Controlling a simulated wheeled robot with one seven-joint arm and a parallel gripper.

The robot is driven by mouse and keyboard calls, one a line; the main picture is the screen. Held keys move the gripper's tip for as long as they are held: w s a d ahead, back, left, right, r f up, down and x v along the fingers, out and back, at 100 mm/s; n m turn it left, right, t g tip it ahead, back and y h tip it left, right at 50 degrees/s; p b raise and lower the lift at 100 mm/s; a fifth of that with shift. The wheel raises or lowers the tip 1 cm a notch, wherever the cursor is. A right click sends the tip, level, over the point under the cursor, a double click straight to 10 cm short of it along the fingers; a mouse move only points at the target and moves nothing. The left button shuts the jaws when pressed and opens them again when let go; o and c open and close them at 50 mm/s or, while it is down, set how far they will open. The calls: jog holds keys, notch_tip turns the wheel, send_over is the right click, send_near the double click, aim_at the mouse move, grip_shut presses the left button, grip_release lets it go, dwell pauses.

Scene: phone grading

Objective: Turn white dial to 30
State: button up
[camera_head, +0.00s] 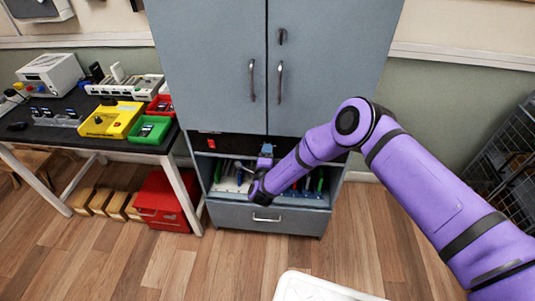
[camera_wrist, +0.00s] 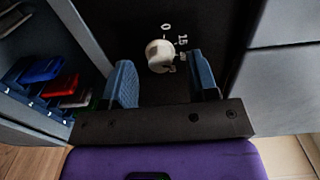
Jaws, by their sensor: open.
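The white dial (camera_wrist: 160,55) sits on a dark panel in the wrist view. White marks reading 0 and 15 show beside it; another mark is partly hidden at its edge. I cannot tell clearly where the dial points. My gripper (camera_wrist: 161,68) is open, with one blue finger on each side of the dial and a gap showing to both. In the head view my gripper (camera_head: 266,152) is at the dark panel (camera_head: 228,143) of the grey cabinet, and the dial does not show there.
Below the panel is an open shelf with several coloured items (camera_wrist: 60,85). A closed drawer (camera_head: 285,219) is under it, and tall closed doors (camera_head: 215,65) are above. A table (camera_head: 70,133) with yellow, red and green trays stands at left. A white surface (camera_head: 310,288) is at the bottom front.

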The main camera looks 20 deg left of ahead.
jog(key=v, duration=1)
jog(key=shift+s+d, duration=0.1)
